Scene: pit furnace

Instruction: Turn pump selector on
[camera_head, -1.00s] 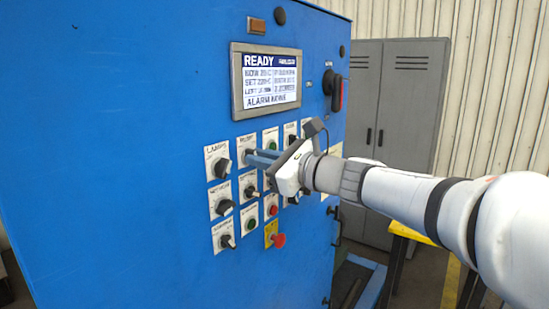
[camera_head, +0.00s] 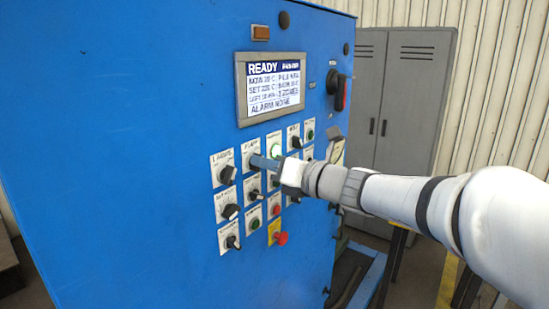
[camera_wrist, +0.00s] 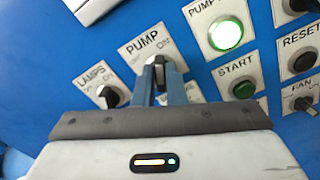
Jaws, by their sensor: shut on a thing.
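The pump selector (camera_wrist: 153,76) is a black knob on a white plate lettered PUMP in the wrist view. In the head view its plate (camera_head: 249,148) is in the upper row of the blue panel, with the knob mostly hidden by the fingers. My gripper (camera_wrist: 163,72) has its two blue fingers on either side of this knob and is shut on it. The gripper also shows in the head view (camera_head: 255,161), reaching in from the right and rolled. A green lamp (camera_wrist: 225,34) to the right of the selector is lit. The knob's exact pointer direction is hard to read.
The LAMPS selector (camera_wrist: 108,96) sits close on the left. The START button (camera_wrist: 243,89) and RESET button (camera_wrist: 304,61) are to the right. A red button on yellow (camera_head: 279,238) juts out below. A screen (camera_head: 272,87) reading READY is above.

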